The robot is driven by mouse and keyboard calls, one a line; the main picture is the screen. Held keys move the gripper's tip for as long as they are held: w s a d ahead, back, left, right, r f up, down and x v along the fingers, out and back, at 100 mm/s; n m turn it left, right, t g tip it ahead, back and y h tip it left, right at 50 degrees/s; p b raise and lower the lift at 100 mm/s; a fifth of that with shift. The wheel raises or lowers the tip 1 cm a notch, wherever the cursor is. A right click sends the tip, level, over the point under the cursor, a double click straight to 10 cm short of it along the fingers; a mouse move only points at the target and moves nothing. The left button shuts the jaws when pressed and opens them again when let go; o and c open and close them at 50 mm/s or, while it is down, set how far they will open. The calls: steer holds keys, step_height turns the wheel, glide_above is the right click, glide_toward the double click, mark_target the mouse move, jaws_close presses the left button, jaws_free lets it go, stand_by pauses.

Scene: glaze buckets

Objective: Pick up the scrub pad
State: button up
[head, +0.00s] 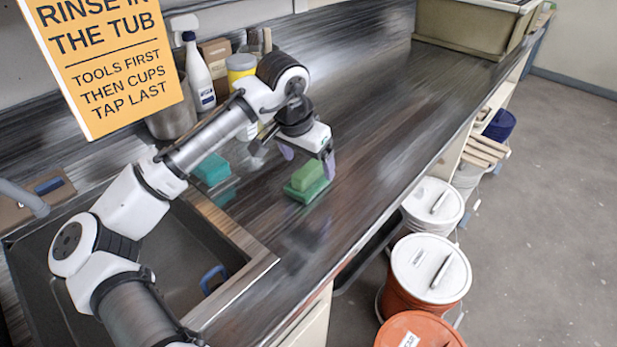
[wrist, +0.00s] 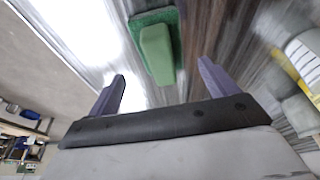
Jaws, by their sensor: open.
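The scrub pad (head: 305,181) looks like a light green block on a wider, darker green rough base. It lies flat on the dark streaked counter (head: 400,110), right of the sink. In the wrist view the scrub pad (wrist: 157,50) shows beyond the fingertips, roughly between their lines, with its far end near the top edge. My gripper (head: 308,160) is above and just behind the pad, pointing down, its purple fingers apart and empty. The wrist view also shows my gripper (wrist: 161,74) open, with nothing between the fingers.
A teal block (head: 212,170) sits left of my gripper. A spray bottle (head: 198,75) and a yellow-lidded container (head: 241,68) stand by the wall. The sink (head: 190,245) lies at front left. White-lidded buckets (head: 432,268) stand on the floor at right. The counter right of the pad is clear.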

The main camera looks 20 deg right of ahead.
mark_target(308, 168)
steer(key=shift+p+x, duration=0.8)
steer(key=shift+x, duration=1.9)
steer(key=shift+w+a, duration=0.1)
steer(key=shift+w, duration=0.05)
steer(key=c, duration=1.1)
